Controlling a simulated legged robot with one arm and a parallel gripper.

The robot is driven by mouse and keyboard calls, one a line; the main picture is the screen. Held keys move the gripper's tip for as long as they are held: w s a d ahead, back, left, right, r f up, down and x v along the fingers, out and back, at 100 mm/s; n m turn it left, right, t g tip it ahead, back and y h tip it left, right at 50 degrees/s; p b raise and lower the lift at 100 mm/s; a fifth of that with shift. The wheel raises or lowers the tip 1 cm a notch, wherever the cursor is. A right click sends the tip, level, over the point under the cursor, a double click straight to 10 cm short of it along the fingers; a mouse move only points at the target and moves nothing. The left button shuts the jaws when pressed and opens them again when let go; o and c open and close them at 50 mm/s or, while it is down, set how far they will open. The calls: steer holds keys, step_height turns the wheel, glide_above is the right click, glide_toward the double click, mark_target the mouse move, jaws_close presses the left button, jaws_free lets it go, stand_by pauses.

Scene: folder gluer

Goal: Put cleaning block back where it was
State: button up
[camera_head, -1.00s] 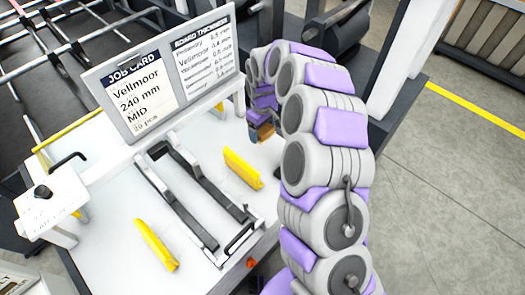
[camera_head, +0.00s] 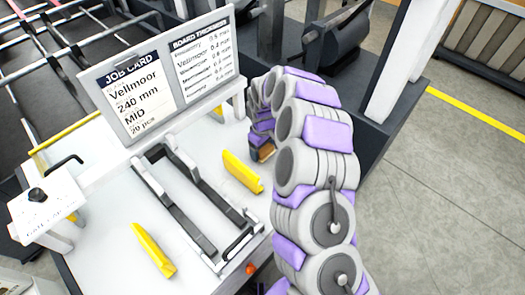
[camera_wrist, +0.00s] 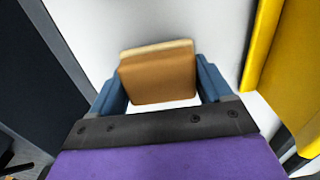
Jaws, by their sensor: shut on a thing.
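The cleaning block is a brown block with a paler edge layer. In the wrist view the cleaning block (camera_wrist: 158,80) sits between the blue fingers of my gripper (camera_wrist: 163,88), which is shut on it. In the head view the block (camera_head: 266,153) shows partly below my gripper (camera_head: 262,146), at the right side of the white table, to the right of a yellow guide piece. My arm hides part of that area. I cannot tell whether the block touches the table.
The yellow guide piece (camera_head: 242,171) is close to the gripper; another yellow piece (camera_head: 153,250) lies at the front left. Dark rails (camera_head: 185,195) run between them. The job card board (camera_head: 160,75) stands behind. Dark machine parts (camera_head: 335,40) stand behind my arm.

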steer(key=shift+f, duration=0.4)
steer(key=shift+f, duration=0.1)
